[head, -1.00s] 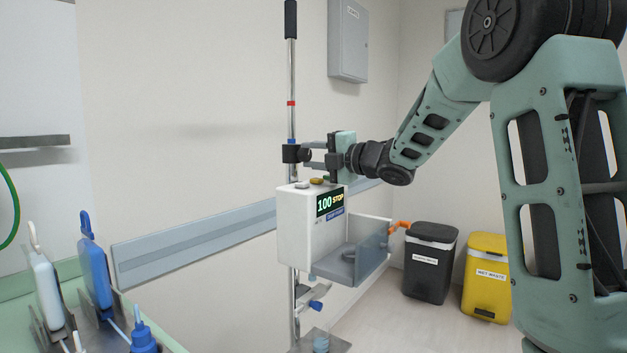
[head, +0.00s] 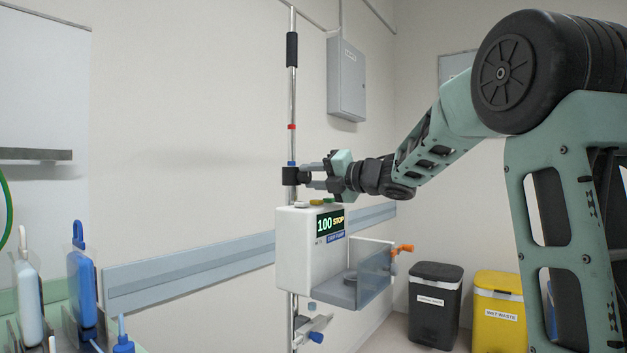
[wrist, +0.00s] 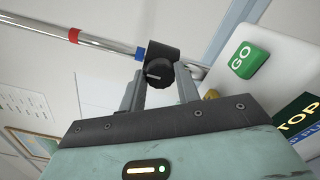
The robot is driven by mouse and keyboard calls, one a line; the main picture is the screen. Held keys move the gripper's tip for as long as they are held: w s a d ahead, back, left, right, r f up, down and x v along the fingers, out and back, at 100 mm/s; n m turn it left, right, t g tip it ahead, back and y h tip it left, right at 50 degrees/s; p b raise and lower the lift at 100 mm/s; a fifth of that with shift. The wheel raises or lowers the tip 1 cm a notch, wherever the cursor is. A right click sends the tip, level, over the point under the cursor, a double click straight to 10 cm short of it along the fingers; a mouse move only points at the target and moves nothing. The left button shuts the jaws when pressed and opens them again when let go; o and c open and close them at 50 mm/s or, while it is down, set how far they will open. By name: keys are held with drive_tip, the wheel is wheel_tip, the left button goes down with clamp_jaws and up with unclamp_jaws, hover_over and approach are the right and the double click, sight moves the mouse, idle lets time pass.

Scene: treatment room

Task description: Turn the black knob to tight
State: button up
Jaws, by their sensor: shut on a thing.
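The black knob (wrist: 157,73) sits on a black clamp (head: 290,176) around the upright metal pole (head: 293,100). A pale line shows on the knob's face in the wrist view. My gripper (head: 310,176) reaches in from the right, and its two fingers are shut on the knob, one on each side; they also show in the wrist view (wrist: 158,88). The gripper looks rolled relative to the pole. No tight or loose marking is legible on the clamp. In the head view, the fingers partly hide the knob.
Just below my gripper is a white pump (head: 293,250) with a "100 STOP" display and a clear tray (head: 365,280). A green GO button (wrist: 243,60) is near the fingers. Blue and red bands mark the pole. Black (head: 435,310) and yellow (head: 498,315) bins stand at right.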

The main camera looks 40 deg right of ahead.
drive_tip(key=shift+f, duration=0.1)
drive_tip(key=o, duration=1)
drive_tip(key=v, duration=1.7)
drive_tip(key=shift+s+d, duration=0.1)
drive_tip(key=shift+s, duration=0.05)
